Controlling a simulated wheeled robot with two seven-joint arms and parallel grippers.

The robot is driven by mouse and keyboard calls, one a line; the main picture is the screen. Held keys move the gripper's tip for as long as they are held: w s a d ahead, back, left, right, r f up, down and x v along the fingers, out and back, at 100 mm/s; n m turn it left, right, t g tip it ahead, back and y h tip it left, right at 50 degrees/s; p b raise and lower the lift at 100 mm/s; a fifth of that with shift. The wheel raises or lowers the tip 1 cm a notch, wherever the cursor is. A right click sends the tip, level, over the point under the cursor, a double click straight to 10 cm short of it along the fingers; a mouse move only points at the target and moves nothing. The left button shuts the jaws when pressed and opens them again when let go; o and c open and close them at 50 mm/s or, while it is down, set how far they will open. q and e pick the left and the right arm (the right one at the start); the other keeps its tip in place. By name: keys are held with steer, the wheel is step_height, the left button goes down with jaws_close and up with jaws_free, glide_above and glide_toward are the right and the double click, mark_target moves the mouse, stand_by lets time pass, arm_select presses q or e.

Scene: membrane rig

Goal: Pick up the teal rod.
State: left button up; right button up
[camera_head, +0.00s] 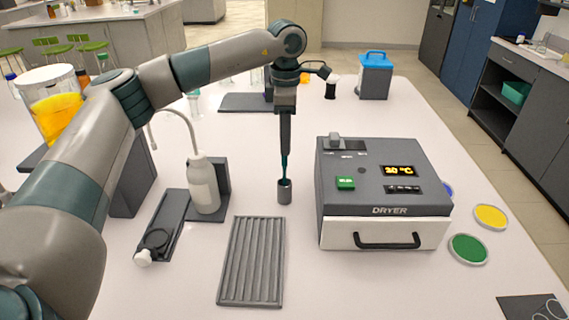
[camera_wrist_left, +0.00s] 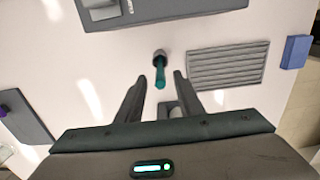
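The teal rod (camera_head: 285,168) stands upright in a small dark grey cylindrical holder (camera_head: 285,192) on the white table, left of the dryer. My left gripper (camera_head: 286,150) points down from above at the rod's upper end. In the left wrist view the rod (camera_wrist_left: 161,76) shows between the two spread fingers (camera_wrist_left: 160,77), with a gap on each side. The left gripper is open and holds nothing. The holder (camera_wrist_left: 159,55) also shows there, beyond the fingertips. The rod's lower end is hidden in the holder. My right gripper is not in view.
The dryer (camera_head: 385,195) stands close on the right of the holder. A ribbed grey tray (camera_head: 252,262) lies in front of it. A white bottle (camera_head: 203,187) on a dark stand is to the left. Green (camera_head: 468,249) and yellow (camera_head: 490,216) dishes lie at the right.

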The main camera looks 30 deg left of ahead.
mark_target(285, 166)
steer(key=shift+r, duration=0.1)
arm_select(q)
steer(key=shift+f+p, duration=0.2)
steer(key=shift+p, duration=0.1)
steer(key=shift+a+f+p, duration=0.1)
steer(key=shift+f+p, duration=0.25)
steer(key=shift+f, duration=0.05)
step_height(285, 166, down, 3)
steer(key=shift+s+p, duration=0.1)
steer(key=shift+p, duration=0.7)
steer(key=shift+f, duration=0.45)
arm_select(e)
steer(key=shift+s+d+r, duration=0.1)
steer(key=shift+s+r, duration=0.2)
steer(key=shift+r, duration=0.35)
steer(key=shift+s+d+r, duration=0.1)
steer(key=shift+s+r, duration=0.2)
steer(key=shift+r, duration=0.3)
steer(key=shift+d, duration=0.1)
arm_select(q)
jaws_close()
